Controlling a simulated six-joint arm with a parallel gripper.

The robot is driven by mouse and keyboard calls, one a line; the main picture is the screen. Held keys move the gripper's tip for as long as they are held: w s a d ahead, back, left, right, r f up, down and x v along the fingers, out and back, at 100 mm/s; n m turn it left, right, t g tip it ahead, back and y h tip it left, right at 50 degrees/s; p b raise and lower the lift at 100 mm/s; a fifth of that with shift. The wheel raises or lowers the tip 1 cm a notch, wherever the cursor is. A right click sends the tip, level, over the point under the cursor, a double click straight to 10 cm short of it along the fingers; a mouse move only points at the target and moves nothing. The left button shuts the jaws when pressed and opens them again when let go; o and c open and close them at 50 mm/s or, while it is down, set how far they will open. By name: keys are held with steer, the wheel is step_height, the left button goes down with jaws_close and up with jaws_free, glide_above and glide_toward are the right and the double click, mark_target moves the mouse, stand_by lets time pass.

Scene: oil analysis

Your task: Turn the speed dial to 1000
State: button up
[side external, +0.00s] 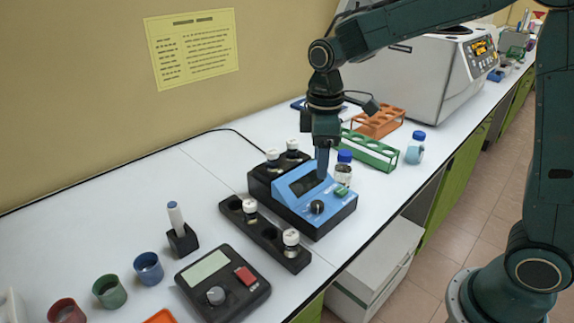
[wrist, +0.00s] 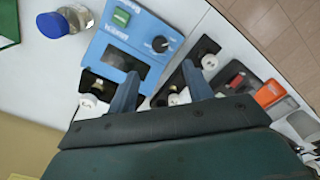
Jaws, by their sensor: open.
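A blue instrument (side external: 283,197) with a dark screen stands mid-bench. It has a black round dial (side external: 317,207) at its front right and a green button (side external: 341,190). In the wrist view the dial (wrist: 160,43) has a light pointer mark, and the markings around it are too small to read. My gripper (side external: 322,172) is above the blue instrument, pointing down, near its screen. In the wrist view my gripper (wrist: 160,70) has its two fingers spread, with nothing between them. The dial lies beyond the fingertips, untouched.
A dark control box (side external: 223,284) with a grey knob and red button sits front left. A black rack (side external: 264,236) with capped vials stands between them. A green rack (side external: 370,150) and blue-capped bottles (side external: 344,168) stand to the right. Coloured cups (side external: 109,291) are at left.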

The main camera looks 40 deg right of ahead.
mark_target(317, 203)
step_height(317, 203, down, 11)
steer(key=shift+f, duration=0.15)
stand_by(0.4)
steer(key=c, duration=1)
